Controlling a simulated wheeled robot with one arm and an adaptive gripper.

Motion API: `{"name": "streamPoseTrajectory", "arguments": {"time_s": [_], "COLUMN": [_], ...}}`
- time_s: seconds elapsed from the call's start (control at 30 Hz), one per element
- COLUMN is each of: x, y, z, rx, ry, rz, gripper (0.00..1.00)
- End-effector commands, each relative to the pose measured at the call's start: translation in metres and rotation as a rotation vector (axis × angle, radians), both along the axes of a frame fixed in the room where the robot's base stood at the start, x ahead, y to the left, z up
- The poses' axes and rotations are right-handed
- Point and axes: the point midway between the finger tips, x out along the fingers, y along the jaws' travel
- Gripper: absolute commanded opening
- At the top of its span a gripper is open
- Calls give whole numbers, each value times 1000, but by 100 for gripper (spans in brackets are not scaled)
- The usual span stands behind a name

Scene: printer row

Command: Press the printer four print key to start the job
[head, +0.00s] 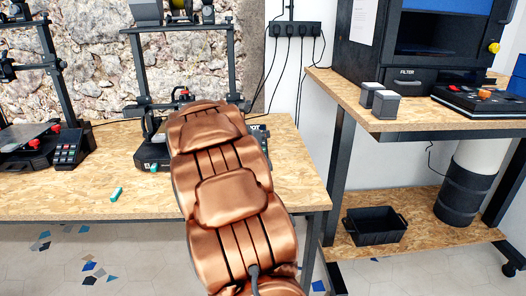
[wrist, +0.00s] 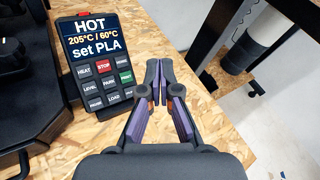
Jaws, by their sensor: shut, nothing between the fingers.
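In the wrist view a black control box (wrist: 96,62) lies on the wood-chip table. Its screen (wrist: 98,40) reads "HOT 205°C / 60°C set PLA". Below are dark keys, a red STOP key (wrist: 104,67) and a green key (wrist: 126,76) in the right column, whose label is too small to read surely. My gripper (wrist: 158,66) is shut and empty, its tips just right of the box and apart from the green key in the picture. In the head view my arm covers the gripper and most of this printer (head: 150,152); only part of the box (head: 260,132) shows.
A second printer (head: 30,140) with its own key box (head: 72,147) stands at the left. A small green-and-white object (head: 116,194) lies near the table's front edge (head: 90,216). A shelf unit (head: 360,128) with a black machine stands at the right.

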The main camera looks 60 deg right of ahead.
Motion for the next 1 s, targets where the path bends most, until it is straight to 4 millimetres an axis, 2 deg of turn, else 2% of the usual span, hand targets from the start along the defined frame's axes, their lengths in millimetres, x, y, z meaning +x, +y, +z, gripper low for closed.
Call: {"name": "streamPoseTrajectory", "arguments": {"time_s": [0.27,1.0], "x": [5,32], "y": [-8,-40], "z": [-13,-69], "rx": [1,3], "ry": [4,0], "rz": [0,2], "gripper": [0,0]}}
